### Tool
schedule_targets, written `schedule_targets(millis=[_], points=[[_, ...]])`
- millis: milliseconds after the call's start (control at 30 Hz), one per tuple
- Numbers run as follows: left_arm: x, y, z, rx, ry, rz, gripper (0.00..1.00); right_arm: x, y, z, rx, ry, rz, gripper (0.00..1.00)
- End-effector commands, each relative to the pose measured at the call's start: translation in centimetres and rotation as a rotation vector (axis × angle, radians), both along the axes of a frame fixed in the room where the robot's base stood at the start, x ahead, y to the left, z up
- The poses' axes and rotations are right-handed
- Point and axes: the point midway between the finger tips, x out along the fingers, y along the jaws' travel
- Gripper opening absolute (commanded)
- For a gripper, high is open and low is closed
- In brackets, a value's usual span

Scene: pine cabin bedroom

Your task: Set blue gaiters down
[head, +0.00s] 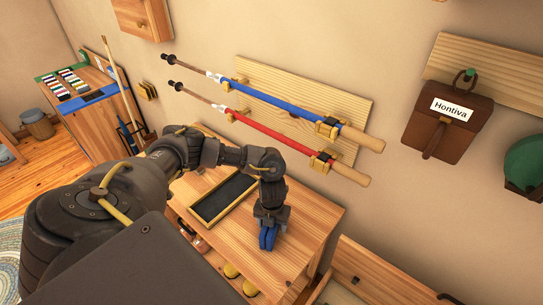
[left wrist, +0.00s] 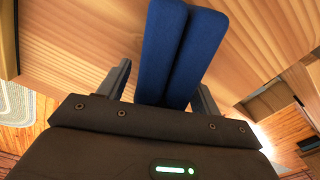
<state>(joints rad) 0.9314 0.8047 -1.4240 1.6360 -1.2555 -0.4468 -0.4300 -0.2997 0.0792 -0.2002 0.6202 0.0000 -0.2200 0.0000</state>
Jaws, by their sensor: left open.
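The blue gaiters (head: 267,238) are a pair of blue rolls side by side on the wooden cabinet top, near its front edge. In the left wrist view the gaiters (left wrist: 180,50) extend from between my fingers over the wood. My left gripper (head: 270,222) is directly above them, pointing down. In the left wrist view my left gripper (left wrist: 163,82) is open, with one finger on each side of the gaiters and a gap visible beside them. The gripper hides their near end. My right gripper is not in view.
A dark-lined tray (head: 224,198) lies left of the gaiters on the cabinet top (head: 312,215). Blue and red poles (head: 280,103) hang on a wall rack above. An open wooden drawer or box (head: 375,270) is at lower right. The cabinet top right of the gripper is clear.

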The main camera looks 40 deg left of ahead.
Motion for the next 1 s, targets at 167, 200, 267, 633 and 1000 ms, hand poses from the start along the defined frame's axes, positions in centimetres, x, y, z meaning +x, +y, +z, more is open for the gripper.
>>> schedule_targets(millis=[167, 200, 267, 633, 1000], points=[[0.1, 0.0, 0.6, -0.001, -0.001, -0.001, 0.64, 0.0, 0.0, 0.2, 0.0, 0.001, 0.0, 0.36], [0.1, 0.0, 1.0, -0.002, -0.003, -0.001, 0.64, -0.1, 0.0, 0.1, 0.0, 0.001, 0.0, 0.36], [0.2, 0.0, 1.9, -0.002, -0.004, -0.001, 0.64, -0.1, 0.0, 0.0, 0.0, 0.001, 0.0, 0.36], [0.2, 0.0, 9.9, 0.0, -0.005, -0.003, 0.64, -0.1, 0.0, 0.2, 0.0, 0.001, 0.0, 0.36], [0.0, 0.0, 12.3, 0.001, 0.0, 0.0, 0.64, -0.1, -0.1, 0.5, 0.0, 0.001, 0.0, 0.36]])
